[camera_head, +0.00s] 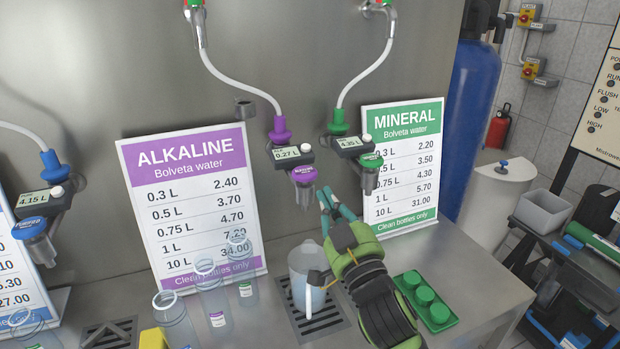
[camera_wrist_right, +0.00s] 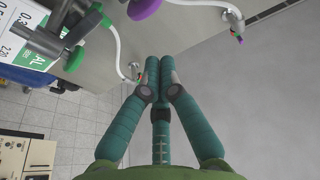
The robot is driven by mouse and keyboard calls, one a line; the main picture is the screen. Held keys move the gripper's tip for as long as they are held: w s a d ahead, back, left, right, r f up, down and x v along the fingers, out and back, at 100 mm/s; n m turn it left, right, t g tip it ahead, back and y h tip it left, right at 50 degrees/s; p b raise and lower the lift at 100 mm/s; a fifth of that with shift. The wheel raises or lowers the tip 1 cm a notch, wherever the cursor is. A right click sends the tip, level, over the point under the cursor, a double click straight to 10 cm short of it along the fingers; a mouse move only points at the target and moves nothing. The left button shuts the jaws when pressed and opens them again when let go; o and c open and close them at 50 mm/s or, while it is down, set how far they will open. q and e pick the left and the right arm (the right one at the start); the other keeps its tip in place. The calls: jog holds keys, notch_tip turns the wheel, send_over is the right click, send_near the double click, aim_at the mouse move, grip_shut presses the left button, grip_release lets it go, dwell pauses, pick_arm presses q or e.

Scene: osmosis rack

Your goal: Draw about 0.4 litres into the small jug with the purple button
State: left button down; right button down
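The purple button (camera_head: 304,175) sits on top of the alkaline tap, under a small meter (camera_head: 287,153) that reads 0.27 L. The small clear jug (camera_head: 305,260) stands upright on the drain grate below this tap, its handle toward the front. Its lower part looks bluish; I cannot make out the water level. I see no clear stream from the nozzle. My right gripper (camera_head: 335,205) is just right of and below the purple button, apart from it, above the jug's right side. Its teal fingers (camera_wrist_right: 158,75) are together and empty. My left gripper is out of view.
A green tap (camera_head: 369,162) with a 4.35 L meter is close right of my gripper. Several clear bottles (camera_head: 212,295) stand left of the jug. A green tray with caps (camera_head: 425,300) lies right of my forearm. Price signs (camera_head: 190,205) stand behind.

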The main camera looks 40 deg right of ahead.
notch_tip(320, 180, up, 2)
jog(key=shift+s+r+t, duration=0.1)
jog(key=shift+t, duration=0.3)
